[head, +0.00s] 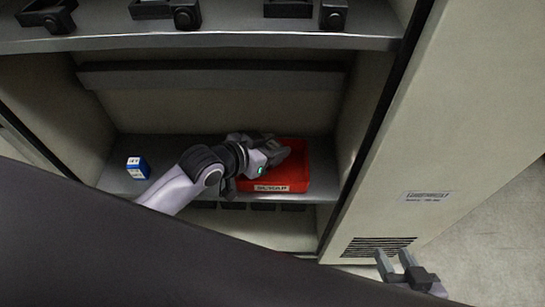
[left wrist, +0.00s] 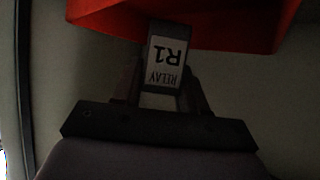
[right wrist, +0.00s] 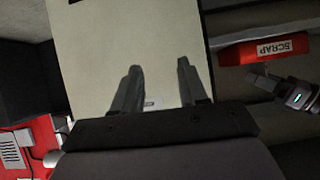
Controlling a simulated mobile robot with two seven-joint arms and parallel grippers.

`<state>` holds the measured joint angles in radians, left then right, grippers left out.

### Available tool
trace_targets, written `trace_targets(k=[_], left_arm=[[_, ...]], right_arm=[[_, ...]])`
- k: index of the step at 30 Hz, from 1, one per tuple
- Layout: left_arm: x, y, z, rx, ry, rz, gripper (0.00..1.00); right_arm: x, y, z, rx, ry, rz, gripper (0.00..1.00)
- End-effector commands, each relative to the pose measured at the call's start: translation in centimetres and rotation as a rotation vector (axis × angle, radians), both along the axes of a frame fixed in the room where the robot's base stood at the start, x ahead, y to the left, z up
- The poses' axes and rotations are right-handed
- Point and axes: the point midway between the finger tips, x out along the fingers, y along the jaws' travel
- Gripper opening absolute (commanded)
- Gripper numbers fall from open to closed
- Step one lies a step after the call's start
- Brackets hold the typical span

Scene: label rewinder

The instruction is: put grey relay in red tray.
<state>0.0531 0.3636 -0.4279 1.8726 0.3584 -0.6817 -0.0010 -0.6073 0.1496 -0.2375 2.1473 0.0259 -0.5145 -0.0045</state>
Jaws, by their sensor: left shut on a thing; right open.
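The grey relay (left wrist: 165,70), with a white label reading "RELAY R1", is between the fingers of my left gripper (left wrist: 163,92), which is shut on it. The red tray (head: 298,165), labelled "SCRAP", sits on the cabinet's lower shelf. In the head view my left gripper (head: 277,153) is over the tray; the relay cannot be made out there. In the left wrist view the tray (left wrist: 220,25) lies just beyond the relay; I cannot tell whether they touch. My right gripper (head: 395,256) is open and empty, outside the cabinet at the lower right.
A small blue box (head: 138,170) with a white top stands on the shelf left of my left arm. An upper shelf (head: 220,38) with black brackets runs above. The cabinet's side panel (head: 440,130) stands to the right, with floor beyond it.

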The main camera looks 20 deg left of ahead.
Motion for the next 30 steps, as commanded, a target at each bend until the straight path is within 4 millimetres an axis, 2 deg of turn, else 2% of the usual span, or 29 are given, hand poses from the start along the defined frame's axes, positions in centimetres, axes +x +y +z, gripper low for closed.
trace_targets(k=[3, 6, 10, 17, 18, 20, 21, 30], left_arm=[[0.0, 0.0, -2.3, 0.0, 0.003, 0.001, 0.1], [0.0, 0.0, -3.5, -0.001, 0.003, 0.001, 0.1], [0.0, 0.0, -3.4, -0.001, 0.0, 0.0, 0.1], [0.0, 0.0, -3.7, 0.0, 0.001, 0.0, 0.1], [0.0, 0.0, -3.8, 0.0, 0.002, 0.0, 0.45], [0.0, 0.0, -3.7, 0.0, 0.002, 0.0, 0.65], [0.0, 0.0, -3.7, 0.0, 0.002, 0.0, 0.68], [0.0, 0.0, -3.5, 0.0, 0.001, 0.0, 0.68]], right_arm=[[0.1, 0.4, -0.4, 0.001, -0.011, 0.009, 0.43], [0.1, 0.7, -0.1, 0.004, -0.022, 0.018, 0.43], [0.2, 0.9, 0.6, 0.006, -0.031, 0.022, 0.43], [0.3, 0.8, 0.5, 0.0, -0.033, 0.026, 0.43], [0.3, 0.8, 0.6, 0.0, -0.033, 0.026, 0.43], [0.4, 0.8, 0.6, -0.001, -0.035, 0.025, 0.43], [0.4, 0.8, 0.6, -0.001, -0.035, 0.025, 0.43], [0.5, 0.7, 0.6, 0.0, -0.039, 0.024, 0.43]])
